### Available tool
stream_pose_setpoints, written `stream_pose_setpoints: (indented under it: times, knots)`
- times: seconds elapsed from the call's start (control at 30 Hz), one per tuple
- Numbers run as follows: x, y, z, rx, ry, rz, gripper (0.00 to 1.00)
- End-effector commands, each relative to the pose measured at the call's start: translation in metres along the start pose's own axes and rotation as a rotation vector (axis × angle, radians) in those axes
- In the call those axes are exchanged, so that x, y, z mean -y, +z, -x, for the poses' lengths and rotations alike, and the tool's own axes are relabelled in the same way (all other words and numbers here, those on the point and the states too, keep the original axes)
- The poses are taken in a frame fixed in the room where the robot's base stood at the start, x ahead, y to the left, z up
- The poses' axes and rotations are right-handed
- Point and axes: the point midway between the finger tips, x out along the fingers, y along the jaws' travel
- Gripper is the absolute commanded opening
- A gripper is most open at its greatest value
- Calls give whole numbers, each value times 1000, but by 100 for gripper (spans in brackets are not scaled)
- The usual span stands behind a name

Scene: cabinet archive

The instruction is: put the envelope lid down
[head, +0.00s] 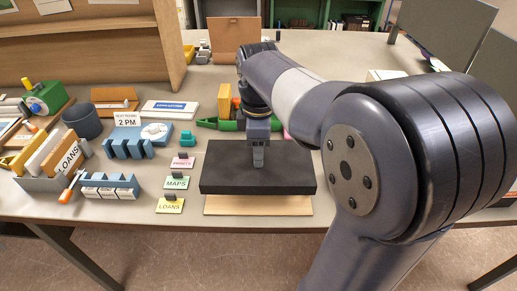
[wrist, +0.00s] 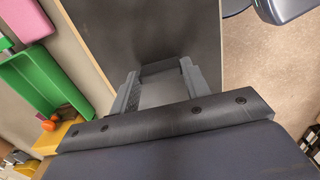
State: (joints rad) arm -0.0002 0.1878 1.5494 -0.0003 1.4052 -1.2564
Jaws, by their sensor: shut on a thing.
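The envelope lid, a flat dark slab (head: 225,180), lies level near the front edge of the table in the head view. In the wrist view its dark top (wrist: 140,25) fills the upper middle. My gripper (head: 258,160) points straight down at the lid's middle and is shut on its grip, which the fingers mostly hide. The fingers also show in the wrist view (wrist: 158,88). A tan board or box edge (head: 258,206) shows beneath the lid's front side. I cannot tell whether the lid touches it or hangs just above.
Label cards, MAPS (head: 176,183) and LOANS (head: 170,206), stand just left of the lid. A green tray (head: 215,124) is behind it, also in the wrist view (wrist: 45,85). A blue stamp pad holder (head: 128,147) and a file rack (head: 45,184) are farther left. My arm hides the right side.

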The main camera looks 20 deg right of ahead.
Motion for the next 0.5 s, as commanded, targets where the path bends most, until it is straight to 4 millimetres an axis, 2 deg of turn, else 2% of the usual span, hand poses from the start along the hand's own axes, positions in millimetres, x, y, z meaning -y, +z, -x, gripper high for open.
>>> stream_pose_setpoints:
  times: [0.5]
  knots:
    - [0, 0, -11, 0, 1, 0, 10]
